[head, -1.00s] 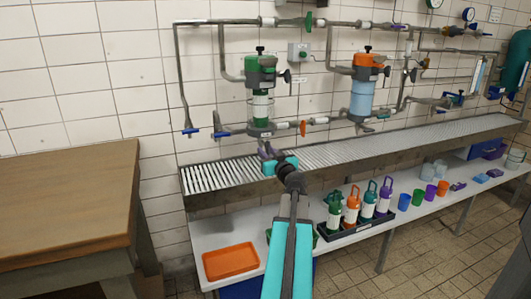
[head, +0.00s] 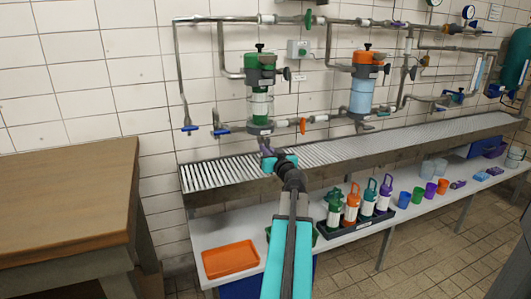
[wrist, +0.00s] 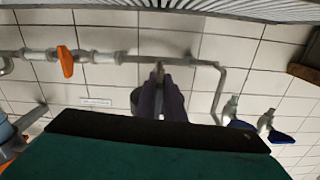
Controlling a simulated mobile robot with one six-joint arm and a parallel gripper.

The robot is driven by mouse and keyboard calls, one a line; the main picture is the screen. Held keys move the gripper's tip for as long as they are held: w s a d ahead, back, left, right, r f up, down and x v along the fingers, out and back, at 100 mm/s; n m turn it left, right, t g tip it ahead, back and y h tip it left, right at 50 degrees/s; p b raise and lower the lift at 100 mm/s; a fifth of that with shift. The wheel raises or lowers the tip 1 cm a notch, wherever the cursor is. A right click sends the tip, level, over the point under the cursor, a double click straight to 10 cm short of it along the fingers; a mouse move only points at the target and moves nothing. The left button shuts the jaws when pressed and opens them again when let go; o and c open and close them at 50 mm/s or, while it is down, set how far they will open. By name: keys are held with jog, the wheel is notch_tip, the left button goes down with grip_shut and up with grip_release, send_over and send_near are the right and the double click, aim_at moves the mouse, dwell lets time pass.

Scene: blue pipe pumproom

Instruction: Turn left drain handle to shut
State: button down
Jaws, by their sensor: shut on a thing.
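The left drain handle sits under the green-topped filter (head: 260,80) in the head view and is mostly hidden by my gripper (head: 266,151). In the wrist view the purple fingers of my gripper (wrist: 160,82) are shut, with a small grey part of the left drain handle (wrist: 159,67) showing at their tips. How far the handle is turned cannot be told.
An orange valve handle (head: 304,126) sits on the pipe to the right. Blue valve handles (head: 190,129) hang to the left. The grated trough (head: 225,178) runs just below my gripper. A wooden table (head: 65,200) stands at the left.

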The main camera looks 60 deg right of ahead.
jog(key=shift+w+a+r+m+p, duration=0.3)
jog(key=shift+r+m, duration=0.15)
jog(key=shift+m, duration=2.4)
jog(key=shift+w+a+r+m+p, duration=0.15)
jog(key=shift+w+a+r+m, duration=0.2)
jog(key=shift+m, duration=2.55)
jog(key=shift+w+a+r+m+p, duration=0.2)
jog(key=shift+r+m, duration=0.3)
jog(key=shift+m, duration=2.35)
jog(key=c, duration=1.9)
grip_release()
jog(key=shift+o, duration=0.2)
jog(key=shift+s, duration=0.1)
jog(key=shift+s+f, duration=0.1)
